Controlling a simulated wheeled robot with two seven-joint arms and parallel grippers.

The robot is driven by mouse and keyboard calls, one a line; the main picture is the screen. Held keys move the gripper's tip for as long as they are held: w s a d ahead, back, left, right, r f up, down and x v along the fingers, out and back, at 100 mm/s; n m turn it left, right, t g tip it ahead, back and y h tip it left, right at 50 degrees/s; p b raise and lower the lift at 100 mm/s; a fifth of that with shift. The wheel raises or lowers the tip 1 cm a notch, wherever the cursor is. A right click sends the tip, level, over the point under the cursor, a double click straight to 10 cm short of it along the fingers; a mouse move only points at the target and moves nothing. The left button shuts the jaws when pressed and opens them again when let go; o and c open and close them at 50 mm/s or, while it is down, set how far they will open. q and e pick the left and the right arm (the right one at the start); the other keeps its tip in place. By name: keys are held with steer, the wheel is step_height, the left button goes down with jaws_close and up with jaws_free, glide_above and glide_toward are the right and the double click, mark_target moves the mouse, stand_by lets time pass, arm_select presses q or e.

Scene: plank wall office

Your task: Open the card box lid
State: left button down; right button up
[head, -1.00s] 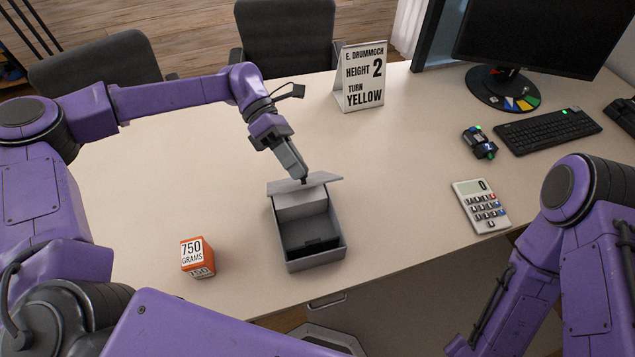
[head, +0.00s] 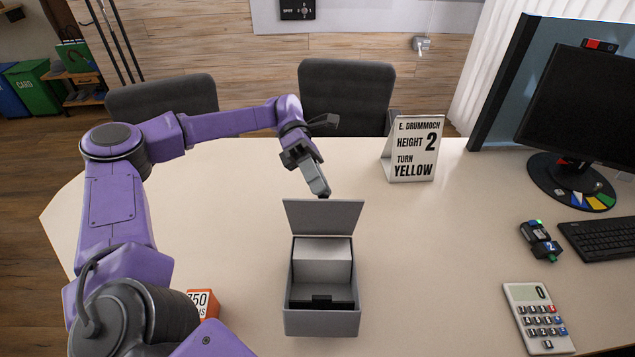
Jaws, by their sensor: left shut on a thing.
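The grey card box (head: 322,322) stands on the desk at the lower middle. Its lid (head: 323,217) is raised and stands up at the back edge, so the inside shows. A pale block (head: 322,262) is in the rear part and a dark low piece (head: 321,301) near the front. My left gripper (head: 323,194) reaches down from behind and is shut on the lid's top edge; the fingertips are partly hidden by the lid. My right gripper is not in view.
An orange 750-gram block (head: 203,304) is left of the box, partly behind my arm. A sign (head: 412,150) stands at the back. A calculator (head: 538,318), a small dark device (head: 541,240), keyboard (head: 604,238) and monitor (head: 585,110) are on the right. The desk around the box is clear.

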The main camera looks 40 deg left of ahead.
arm_select(q)
steer(key=shift+w+d+f, duration=0.15)
steer(key=shift+w, duration=0.05)
stand_by(0.4)
